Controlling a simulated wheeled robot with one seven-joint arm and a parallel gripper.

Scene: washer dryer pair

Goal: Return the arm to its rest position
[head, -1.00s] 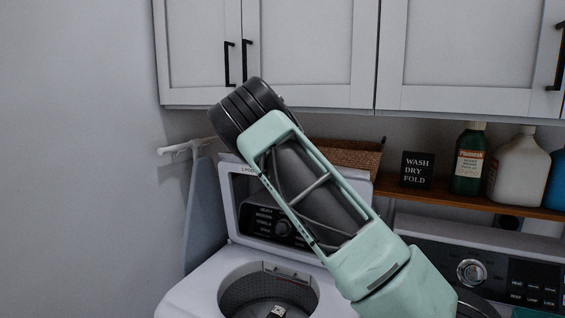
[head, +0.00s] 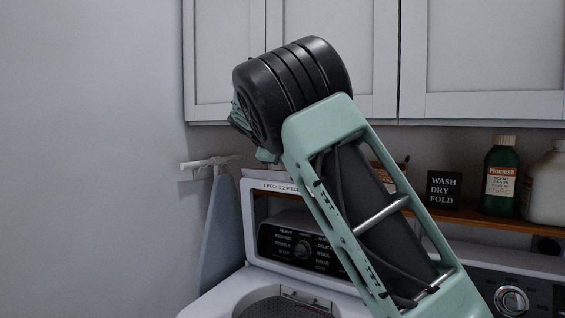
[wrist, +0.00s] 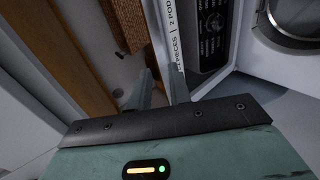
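My arm, a mint-green link (head: 350,190) with a black ribbed joint (head: 292,85), rises across the middle of the head view in front of the washer. My gripper is mostly hidden behind that joint there. In the wrist view my gripper (wrist: 160,88) shows two thin grey-green fingers, set apart with a narrow gap and nothing between them. Beyond them are the washer's dark control panel (wrist: 207,35) and its printed white label strip (wrist: 172,40).
The washer (head: 255,285) stands below my arm, its tub opening partly in view. A wooden shelf (head: 500,221) holds a sign (head: 443,190), a green bottle (head: 499,175) and a white jug (head: 548,185). White cabinets (head: 480,60) hang above. An ironing board (head: 219,225) hangs at the left wall.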

